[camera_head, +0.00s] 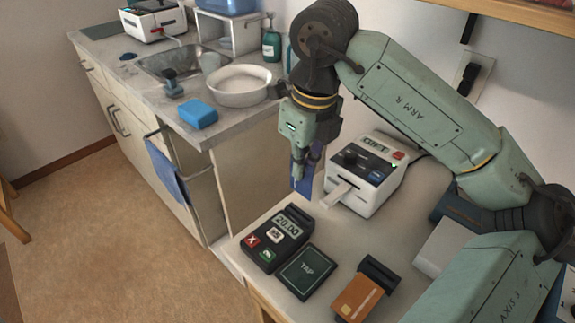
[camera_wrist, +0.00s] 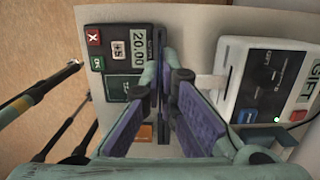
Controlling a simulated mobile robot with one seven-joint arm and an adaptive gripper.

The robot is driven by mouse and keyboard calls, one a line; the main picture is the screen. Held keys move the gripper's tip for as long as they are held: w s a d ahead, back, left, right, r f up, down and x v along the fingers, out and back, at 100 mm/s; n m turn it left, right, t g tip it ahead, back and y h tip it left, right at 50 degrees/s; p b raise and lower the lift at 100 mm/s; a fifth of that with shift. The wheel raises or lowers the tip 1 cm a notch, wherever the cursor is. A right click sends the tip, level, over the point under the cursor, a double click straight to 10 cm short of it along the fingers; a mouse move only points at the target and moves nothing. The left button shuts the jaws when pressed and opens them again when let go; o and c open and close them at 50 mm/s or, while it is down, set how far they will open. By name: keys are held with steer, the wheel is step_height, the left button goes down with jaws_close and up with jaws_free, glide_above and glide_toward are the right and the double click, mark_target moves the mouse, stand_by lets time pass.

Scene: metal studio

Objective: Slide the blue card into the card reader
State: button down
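The card reader (camera_head: 276,238) is a black terminal showing 20.00, with a dark TAP pad (camera_head: 307,271) beside it on the counter. It also shows at the top of the wrist view (camera_wrist: 121,52). My gripper (camera_head: 304,180) points down, behind the reader and left of the white GIFT machine. In the wrist view my gripper (camera_wrist: 166,78) has blue-purple finger faces, with the tips close together and only a narrow gap. I cannot make out a separate blue card; a thin one between the fingers would be hard to tell from those faces.
The GIFT machine (camera_head: 381,165) has a white tongue (camera_head: 338,196) sticking out towards the reader. An orange card (camera_head: 358,297) lies by a dark holder (camera_head: 380,272) at the front. A blue sponge (camera_head: 198,114) and white bowl (camera_head: 238,88) sit on the sink counter.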

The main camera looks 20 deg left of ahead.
mark_target(300, 194)
steer(key=shift+f+b, duration=1.4)
steer(key=shift+f, duration=1.15)
steer(key=shift+f+b, duration=1.8)
steer(key=shift+b, duration=0.4)
steer(key=c, duration=2.3)
jaws_free()
steer(key=o, duration=0.6)
steer(key=shift+r, duration=0.1)
steer(key=r, duration=0.4)
steer(key=d+r, duration=0.1)
steer(key=r, duration=0.6)
steer(key=shift+s+d+r, duration=0.2)
steer(key=shift+s+r, duration=0.05)
steer(key=shift+r, duration=0.15)
